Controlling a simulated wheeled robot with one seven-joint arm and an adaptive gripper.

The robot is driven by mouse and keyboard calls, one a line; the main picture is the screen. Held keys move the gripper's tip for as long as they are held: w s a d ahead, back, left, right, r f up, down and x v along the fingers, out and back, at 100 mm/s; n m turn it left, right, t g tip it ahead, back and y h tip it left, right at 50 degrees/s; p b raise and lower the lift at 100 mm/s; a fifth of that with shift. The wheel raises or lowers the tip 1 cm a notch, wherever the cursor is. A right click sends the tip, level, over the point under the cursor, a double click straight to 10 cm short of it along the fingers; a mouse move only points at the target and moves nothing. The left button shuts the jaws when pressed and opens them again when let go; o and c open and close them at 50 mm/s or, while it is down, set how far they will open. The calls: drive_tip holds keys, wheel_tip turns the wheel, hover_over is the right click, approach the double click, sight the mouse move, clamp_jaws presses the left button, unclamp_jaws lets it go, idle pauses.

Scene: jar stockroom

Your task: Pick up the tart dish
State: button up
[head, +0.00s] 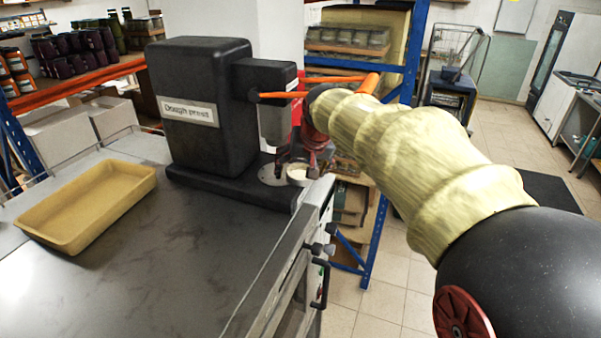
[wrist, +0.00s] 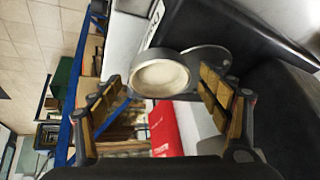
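My gripper (wrist: 160,82) is open, with one finger on each side of the dish in the wrist view and a gap visible on both sides. I cannot tell whether the fingertips reach down to the rim's level. In the head view, my gripper (head: 302,160) is partly hidden by my sleeved arm.
The black dough press rises just left of my gripper, with its orange-tipped handles close to my wrist. A yellow tray (head: 85,205) lies on the dark counter (head: 150,265) at left. The counter's right edge is close to the dish. A blue-framed shelf (head: 375,235) stands behind.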

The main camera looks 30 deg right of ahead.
drive_tip(key=c, duration=1)
drive_tip(key=shift+r, duration=0.1)
drive_tip(key=shift+c, duration=0.4)
